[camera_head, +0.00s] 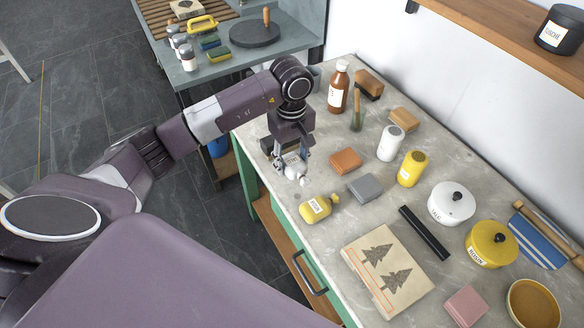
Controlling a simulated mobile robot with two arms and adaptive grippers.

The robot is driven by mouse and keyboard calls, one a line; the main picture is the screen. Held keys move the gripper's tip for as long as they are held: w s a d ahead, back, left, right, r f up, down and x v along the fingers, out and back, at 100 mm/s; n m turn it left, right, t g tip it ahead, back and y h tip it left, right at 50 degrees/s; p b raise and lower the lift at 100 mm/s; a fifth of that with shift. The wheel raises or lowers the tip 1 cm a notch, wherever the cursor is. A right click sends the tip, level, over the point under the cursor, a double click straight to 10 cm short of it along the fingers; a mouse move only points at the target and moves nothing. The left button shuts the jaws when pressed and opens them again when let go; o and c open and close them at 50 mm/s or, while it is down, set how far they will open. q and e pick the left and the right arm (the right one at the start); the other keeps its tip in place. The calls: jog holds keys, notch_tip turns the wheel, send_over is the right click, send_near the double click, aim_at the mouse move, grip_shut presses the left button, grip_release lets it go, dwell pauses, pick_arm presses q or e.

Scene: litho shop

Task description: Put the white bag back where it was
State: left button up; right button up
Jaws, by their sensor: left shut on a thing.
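My left gripper (290,170) points down above the near left part of the grey worktop (285,200). It is shut on a small white bag (294,162), which shows between its fingers. The fingers and wrist hide part of the bag, and I cannot tell whether it touches the worktop. A yellow bag (316,209) with a label lies on the worktop just in front of the gripper. My right gripper is out of view.
An orange block (346,160) and a grey block (365,187) lie right of the gripper. A brown bottle (338,88), white jar (391,143) and yellow jar (411,168) stand farther back. A tree-print block (388,268) lies in front. A side table (270,59) stands behind left.

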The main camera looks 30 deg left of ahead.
aim_at(292, 172)
pick_arm(q)
notch_tip(292, 172, down, 4)
jog(key=shift+f+p, duration=0.1)
jog(key=shift+p, duration=0.45)
jog(key=shift+f, duration=0.2)
jog(key=o, duration=1.1)
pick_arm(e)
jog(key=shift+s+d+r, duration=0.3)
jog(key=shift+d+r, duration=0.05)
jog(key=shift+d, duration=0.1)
